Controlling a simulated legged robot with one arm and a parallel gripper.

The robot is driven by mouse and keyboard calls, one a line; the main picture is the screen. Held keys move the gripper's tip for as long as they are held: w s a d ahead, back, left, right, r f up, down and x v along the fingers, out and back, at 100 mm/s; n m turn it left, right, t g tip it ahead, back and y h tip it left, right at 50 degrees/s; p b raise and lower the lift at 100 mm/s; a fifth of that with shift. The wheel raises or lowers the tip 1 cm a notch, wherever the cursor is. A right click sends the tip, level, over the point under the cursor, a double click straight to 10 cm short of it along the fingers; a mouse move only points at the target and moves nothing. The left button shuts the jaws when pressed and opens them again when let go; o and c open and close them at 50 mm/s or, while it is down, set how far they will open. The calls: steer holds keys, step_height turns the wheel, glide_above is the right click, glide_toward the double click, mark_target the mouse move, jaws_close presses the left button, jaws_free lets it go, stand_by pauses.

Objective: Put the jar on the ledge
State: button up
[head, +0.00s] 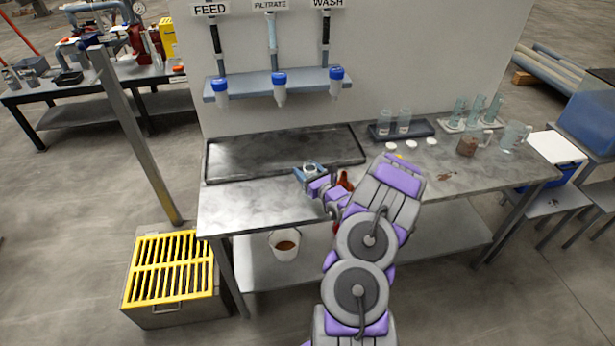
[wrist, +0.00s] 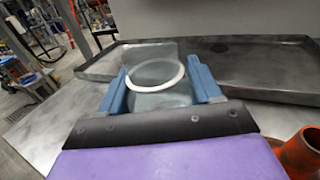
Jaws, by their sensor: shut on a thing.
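My gripper (head: 311,176) is over the front left of the steel bench, just in front of the dark tray. Its blue fingers (wrist: 162,92) are shut on a clear glass jar (wrist: 160,72) with a pale round rim, one finger on each side. The jar looks roughly upright, and its mouth faces up. In the head view only a little of the jar (head: 309,167) shows between the fingers. I cannot tell whether its base touches the bench. A blue-grey ledge (head: 245,83) runs along the wall panel behind the bench, with several blue-capped tubes on it.
The shallow dark tray (head: 228,160) lies between my gripper and the wall panel; it looks empty. An orange-red object (wrist: 303,152) is close beside my gripper. Glassware and white discs (head: 405,144) stand on the right. A white bucket (head: 285,246) is below the bench.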

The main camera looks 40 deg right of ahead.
step_height(320, 180, down, 2)
stand_by(0.4)
steer(key=o, duration=1.3)
steer(key=shift+c, duration=0.2)
